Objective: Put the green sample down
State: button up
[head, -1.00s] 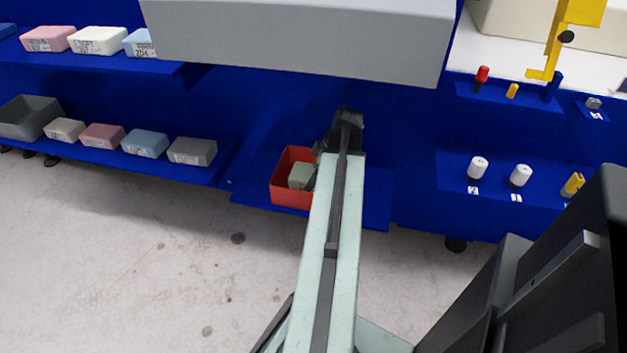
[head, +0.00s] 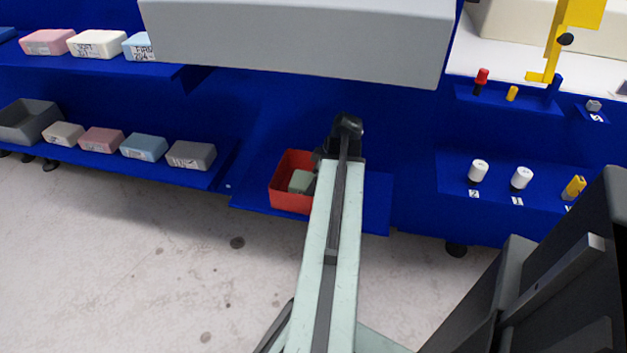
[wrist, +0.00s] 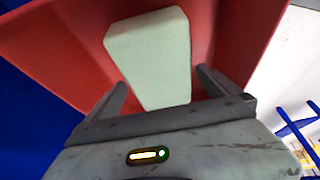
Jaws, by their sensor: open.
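The green sample (head: 300,182) is a pale green block inside the red bin (head: 278,193), on the low blue shelf. In the wrist view the green sample (wrist: 152,58) lies within the red walls (wrist: 242,40), a little tilted in the picture. My gripper (wrist: 163,92) is open, with a finger on either side of the block's near end and a visible gap at each side. In the head view my arm hides most of the gripper and the bin's right part.
Several foam blocks (head: 145,147) and a grey bin (head: 28,122) sit on the left shelf. A large grey box (head: 300,40) overhangs above the bin. White cylinders (head: 478,172) stand on the right shelf. The blue shelf right of my arm (head: 376,205) is bare.

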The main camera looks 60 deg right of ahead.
jog(key=p+v, duration=1.2)
jog(key=v, duration=0.1)
jog(key=shift+w+r, duration=0.15)
jog(key=shift+w, duration=0.05)
jog(key=shift+m+g+y, duration=0.3)
jog(key=shift+g, duration=0.6)
jog(key=w+a, duration=0.8)
jog(key=w, duration=0.1)
jog(key=w+a+f, duration=0.1)
jog(key=w+a, duration=0.3)
jog(key=shift+w, duration=0.25)
jog(key=w+a+m+g, duration=0.1)
jog(key=w+a, duration=0.3)
jog(key=a, duration=0.9)
jog(key=w+a+m+h, duration=0.1)
jog(key=w+a, duration=0.3)
jog(key=a, duration=0.9)
jog(key=w+a+g+h, duration=0.1)
jog(key=w+a, duration=0.3)
jog(key=a, duration=0.9)
jog(key=shift+w+a+f+m+g, duration=0.2)
jog(key=shift+a+f+m+g, duration=0.15)
jog(key=shift+f+m, duration=0.1)
